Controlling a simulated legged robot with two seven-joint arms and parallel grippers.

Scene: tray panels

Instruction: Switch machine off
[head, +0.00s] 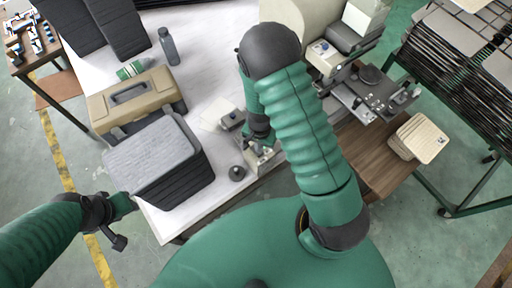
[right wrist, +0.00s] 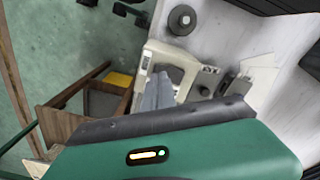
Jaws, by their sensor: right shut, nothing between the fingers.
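A beige machine (head: 335,60) with grey and black parts stands at the table's far right. A small beige unit (head: 264,160) sits at the table's front edge, partly hidden by my right arm. It also shows in the right wrist view (right wrist: 153,58), with a dark recess on top. My right gripper (head: 261,141) points down over this unit; in the wrist view its grey fingers (right wrist: 158,92) are shut and empty over the recess. I cannot tell whether they touch it. No switch can be made out clearly. My left gripper (head: 127,205) is at the left, off the table, its jaws unclear.
A grey knob-like piece (head: 237,173) stands left of the small unit. A tan toolbox (head: 132,97), dark stacked trays (head: 158,160) and bottles are on the left. A wooden side table (head: 375,160) and a black rack (head: 455,60) are on the right.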

